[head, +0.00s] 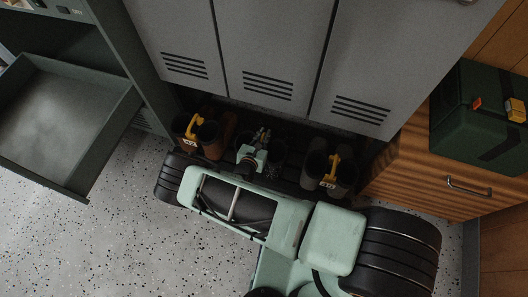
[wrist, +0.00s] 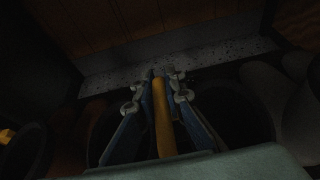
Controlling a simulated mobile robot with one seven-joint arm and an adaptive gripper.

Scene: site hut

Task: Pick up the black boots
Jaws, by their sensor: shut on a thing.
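The black boots (head: 276,152) stand in the middle of the row below the grey lockers, mostly hidden by my arm and gripper in the head view. My gripper (head: 262,135) is directly over them, pointing down. In the wrist view, my gripper (wrist: 160,76) is shut on an upright yellow strip (wrist: 163,122) that joins the pair. The dark boot openings (wrist: 239,124) lie on either side of the fingers. Whether the soles touch the surface below is hidden.
Brown boots (head: 212,137) with a yellow clip stand close on the left. Dark olive boots (head: 316,165) with a yellow clip stand on the right. The grey lockers (head: 262,45) hang over the row. An open drawer (head: 62,125) juts out at left, and a wooden cabinet (head: 420,170) stands at right.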

